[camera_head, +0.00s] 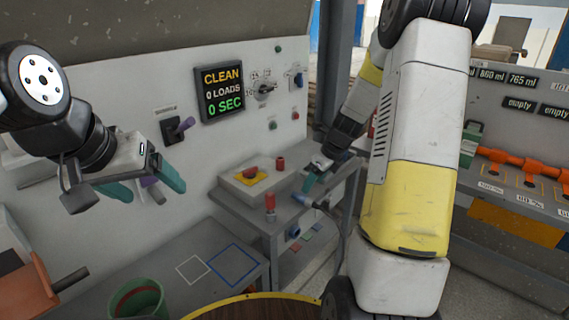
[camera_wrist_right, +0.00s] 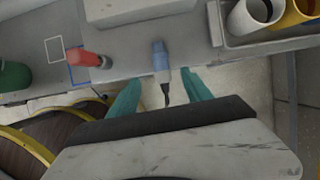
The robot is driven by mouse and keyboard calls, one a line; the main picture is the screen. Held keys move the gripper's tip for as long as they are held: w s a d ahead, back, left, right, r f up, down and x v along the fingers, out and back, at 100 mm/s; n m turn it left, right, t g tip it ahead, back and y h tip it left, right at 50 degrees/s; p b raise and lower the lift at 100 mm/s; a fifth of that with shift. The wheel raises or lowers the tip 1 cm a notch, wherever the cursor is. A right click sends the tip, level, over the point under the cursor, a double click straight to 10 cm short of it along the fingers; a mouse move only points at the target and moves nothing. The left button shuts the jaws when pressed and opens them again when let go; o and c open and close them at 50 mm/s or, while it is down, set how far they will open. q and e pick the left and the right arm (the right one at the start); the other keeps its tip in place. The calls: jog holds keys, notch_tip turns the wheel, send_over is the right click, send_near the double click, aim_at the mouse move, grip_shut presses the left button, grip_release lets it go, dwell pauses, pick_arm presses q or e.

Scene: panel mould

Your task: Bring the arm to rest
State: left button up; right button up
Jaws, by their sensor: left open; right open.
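My right gripper (camera_head: 314,180) reaches over the grey bench in the head view, its arm filling the right middle. In the right wrist view its teal fingers (camera_wrist_right: 158,100) are apart with nothing clamped between them. A blue-grey tool with a dark cable (camera_wrist_right: 161,58) lies at the bench edge, just past the fingertips and lined up with the gap; it also shows in the head view (camera_head: 303,199). My left gripper (camera_head: 148,188) hangs in the air before the white panel, fingers spread.
A red-topped piece (camera_head: 270,204) stands on the bench near a box with a red button (camera_head: 250,174). A green bin (camera_head: 138,299) is at lower left. A screen (camera_head: 221,93) reads CLEAN, 0 LOADS, 0 SEC. A shelf with orange valves (camera_head: 528,164) is at right.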

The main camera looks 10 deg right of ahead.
jog(key=s+a+r+n, duration=0.45)
jog(key=r+n, duration=0.25)
jog(key=r, duration=0.3)
jog(key=s+a+r+n+t, duration=0.1)
jog(key=s+r+n, duration=0.4)
jog(key=s+n, duration=0.5)
jog(key=s+a+r+n+t, duration=0.1)
jog(key=s+a+r+n, duration=0.2)
jog(key=s+n, duration=0.8)
notch_tip(320, 180, up, 3)
jog(key=shift+a+f+n+t+h, duration=0.15)
jog(key=shift+a+n+t+h, duration=0.15)
jog(key=shift+a, duration=0.1)
